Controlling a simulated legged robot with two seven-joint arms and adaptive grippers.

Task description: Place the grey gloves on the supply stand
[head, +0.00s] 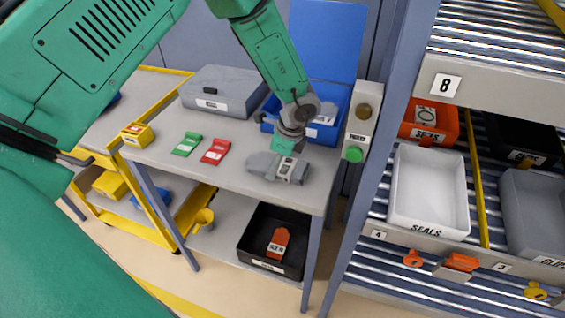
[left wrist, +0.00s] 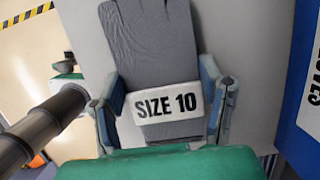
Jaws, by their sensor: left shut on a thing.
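The grey gloves (head: 265,165) with a white band are at the right part of the grey-topped stand (head: 230,160) in the head view. They lie on its top or just above it; I cannot tell which. In the left wrist view the gloves (left wrist: 150,45) show the band reading "SIZE 10". My left gripper (head: 287,157) points down over them, its fingers on both sides of the band; it also shows in the left wrist view (left wrist: 162,100). It is shut on the gloves.
Green (head: 187,144) and red (head: 215,151) packets lie left of the gloves. A grey case (head: 222,90) and a blue bin (head: 325,130) stand behind. A post with a green button (head: 354,154) rises at right, beside a shelf rack (head: 480,80). A yellow cart (head: 110,160) stands left.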

